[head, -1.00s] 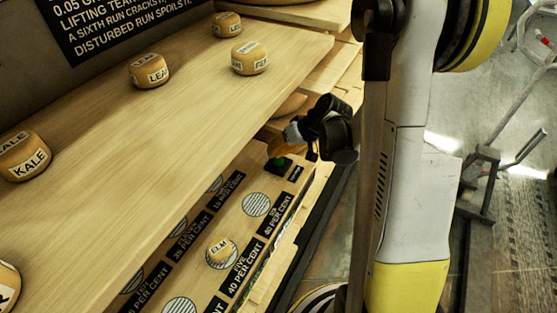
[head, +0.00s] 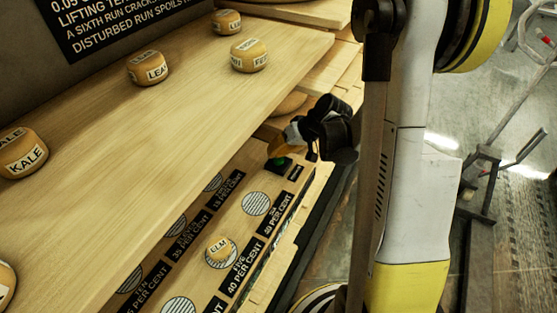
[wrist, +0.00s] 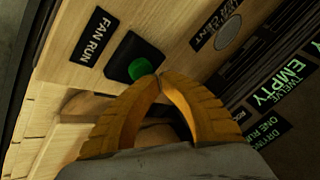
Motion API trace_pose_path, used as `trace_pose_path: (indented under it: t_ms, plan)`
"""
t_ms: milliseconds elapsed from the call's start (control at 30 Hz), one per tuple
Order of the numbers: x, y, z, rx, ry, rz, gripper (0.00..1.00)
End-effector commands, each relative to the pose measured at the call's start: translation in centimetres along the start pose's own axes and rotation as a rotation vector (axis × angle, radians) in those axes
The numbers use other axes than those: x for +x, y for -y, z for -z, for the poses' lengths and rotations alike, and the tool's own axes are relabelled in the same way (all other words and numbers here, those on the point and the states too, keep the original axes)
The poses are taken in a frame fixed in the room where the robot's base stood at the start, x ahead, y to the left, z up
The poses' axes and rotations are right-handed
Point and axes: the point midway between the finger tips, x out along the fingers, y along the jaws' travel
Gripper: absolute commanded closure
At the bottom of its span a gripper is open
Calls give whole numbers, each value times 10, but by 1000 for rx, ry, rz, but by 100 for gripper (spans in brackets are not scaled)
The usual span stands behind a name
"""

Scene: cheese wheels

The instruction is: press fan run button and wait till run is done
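The fan run button is a green dome (wrist: 140,69) on a black box (wrist: 122,50), beside a black FAN RUN label (wrist: 97,38) on the wood. In the head view the button (head: 281,161) shows partly, under my fingers. My gripper (wrist: 161,75) has its two orange fingertips together, with nothing between them. The tips are right at the button's edge in the wrist view; I cannot tell whether they touch it. In the head view my gripper (head: 276,151) is just above the box.
A cheese marked ELM (head: 219,248) sits on a striped disc on the lower shelf. Several labelled cheeses, one marked KALE (head: 24,156), stand on the upper shelf (head: 150,125). Green-lettered signs, one reading TWELVE EMPTY (wrist: 280,84), are at right in the wrist view.

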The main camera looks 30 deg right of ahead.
Motion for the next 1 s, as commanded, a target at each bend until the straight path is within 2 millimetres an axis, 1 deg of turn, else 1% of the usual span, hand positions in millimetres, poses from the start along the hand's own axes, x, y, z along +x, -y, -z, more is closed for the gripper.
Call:
trace_pose_path:
  t_ms: [67, 467, 1000]
  plan:
    - [3, -2, -2, 0, 0, 0, 100]
    - [2, -1, -1, 0, 0, 0, 100]
    - [8, -4, -4, 0, 0, 0, 100]
